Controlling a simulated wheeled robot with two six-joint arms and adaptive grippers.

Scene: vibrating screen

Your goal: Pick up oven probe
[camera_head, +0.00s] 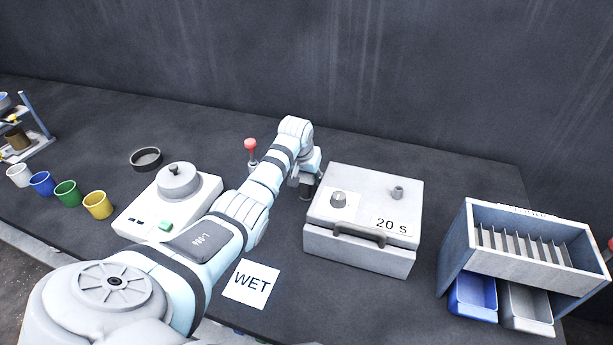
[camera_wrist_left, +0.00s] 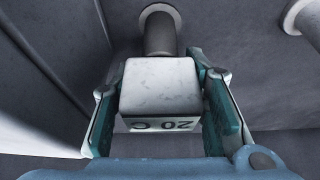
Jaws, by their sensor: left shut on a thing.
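My left gripper (camera_head: 306,191) is beside the left side of the grey oven box (camera_head: 368,251) in the head view. In the left wrist view its two teal-padded fingers stand either side of a pale block with an upside-down "20 C" mark, which looks like the oven probe (camera_wrist_left: 160,88). The gripper is shut on this block. A grey cylinder (camera_wrist_left: 160,32) shows behind the block; whether it is joined to it I cannot tell. In the head view my gripper and arm hide the probe. My right gripper is not in view.
The oven box has a "20 s" label, a handle and two small top fittings. A slotted splitter (camera_head: 530,235) with blue and grey trays stands right. A balance (camera_head: 135,222), coloured cups, a black ring (camera_head: 146,159) and a red-knobbed item (camera_head: 251,146) are left. A WET card (camera_head: 251,284) lies in front.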

